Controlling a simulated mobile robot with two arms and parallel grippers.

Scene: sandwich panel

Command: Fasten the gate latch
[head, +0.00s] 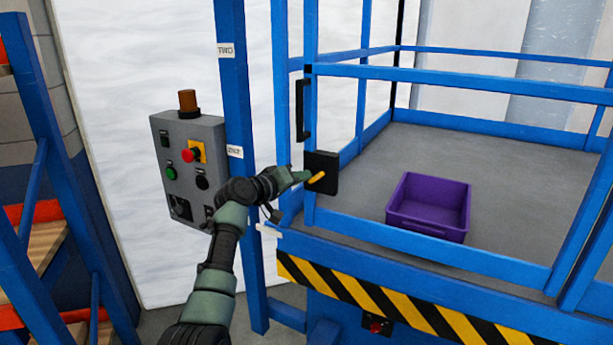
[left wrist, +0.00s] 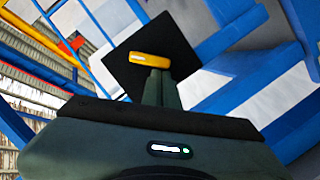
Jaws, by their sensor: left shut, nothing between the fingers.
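The gate latch is a black plate (head: 328,163) with a yellow handle (head: 316,178), mounted on the blue gate (head: 440,80) near its left post. In the left wrist view the yellow handle (left wrist: 149,60) lies across the black plate (left wrist: 172,42), slightly tilted. My left gripper (head: 304,175) is shut and empty, its fingertips at the handle. In the left wrist view the closed fingertips (left wrist: 158,72) appear right at the handle's lower edge; I cannot tell whether they touch it. My right gripper is in neither view.
A grey control box (head: 188,165) with a red button and brown beacon hangs left of the blue post (head: 237,120). A purple crate (head: 430,204) stands on the platform floor (head: 370,190) behind the gate. Blue shelving (head: 45,150) stands at far left. A striped edge (head: 400,310) runs below the gate.

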